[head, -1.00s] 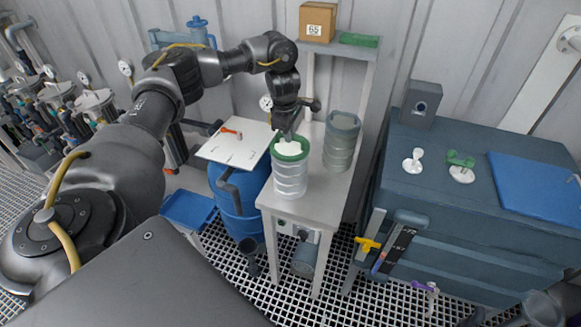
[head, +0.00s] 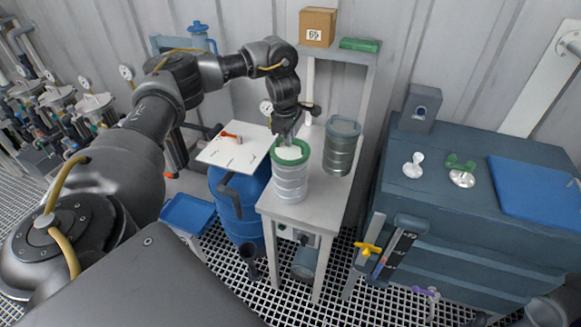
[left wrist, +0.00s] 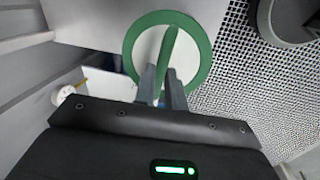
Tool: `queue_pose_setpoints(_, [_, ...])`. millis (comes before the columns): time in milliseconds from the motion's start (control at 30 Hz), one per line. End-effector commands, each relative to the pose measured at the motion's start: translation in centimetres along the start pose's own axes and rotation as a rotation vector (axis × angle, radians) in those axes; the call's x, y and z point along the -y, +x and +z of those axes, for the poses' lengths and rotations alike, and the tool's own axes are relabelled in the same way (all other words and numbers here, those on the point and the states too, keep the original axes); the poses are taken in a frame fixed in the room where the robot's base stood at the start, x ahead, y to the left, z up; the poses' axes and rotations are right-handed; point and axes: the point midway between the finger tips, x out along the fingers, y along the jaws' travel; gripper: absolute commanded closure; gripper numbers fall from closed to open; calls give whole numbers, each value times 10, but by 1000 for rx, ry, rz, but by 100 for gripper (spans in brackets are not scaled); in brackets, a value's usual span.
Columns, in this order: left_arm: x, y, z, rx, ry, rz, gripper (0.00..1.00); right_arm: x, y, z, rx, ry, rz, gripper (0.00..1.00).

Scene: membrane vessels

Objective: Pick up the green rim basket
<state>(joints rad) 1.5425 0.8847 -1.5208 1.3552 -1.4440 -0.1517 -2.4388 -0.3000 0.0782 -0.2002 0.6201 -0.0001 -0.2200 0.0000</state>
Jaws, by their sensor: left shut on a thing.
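The green rim basket (head: 291,182) is a ribbed, pale metal cylinder with a green rim. It stands upright on the front part of the narrow light table. My left gripper (head: 288,137) reaches down to the far side of its rim. In the left wrist view the green rim (left wrist: 197,84) surrounds a white inside, with a green bar across it. There my left gripper (left wrist: 163,92) is shut on the green bar. The fingertips partly hide the bar's near end. My right gripper does not show clearly.
A grey-rimmed basket (head: 341,150) stands close behind on the right of the narrow table (head: 312,211). A white board (head: 234,157) on a blue barrel (head: 237,204) is at the left. A shelf with a cardboard box (head: 317,27) rises behind. A blue cabinet (head: 470,215) stands to the right.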

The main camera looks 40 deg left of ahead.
Motion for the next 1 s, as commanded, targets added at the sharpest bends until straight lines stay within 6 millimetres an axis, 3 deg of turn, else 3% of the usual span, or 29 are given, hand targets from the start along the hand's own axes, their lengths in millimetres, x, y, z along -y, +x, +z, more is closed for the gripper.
queue_pose_setpoints(467, [-4,-15,0,1,1,4,100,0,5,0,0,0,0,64])
queue_pose_setpoints(667, [-7,-31,1,1,1,4,100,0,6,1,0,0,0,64])
queue_pose_setpoints(1000, [11,-75,-17,1,1,6,100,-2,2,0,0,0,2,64])
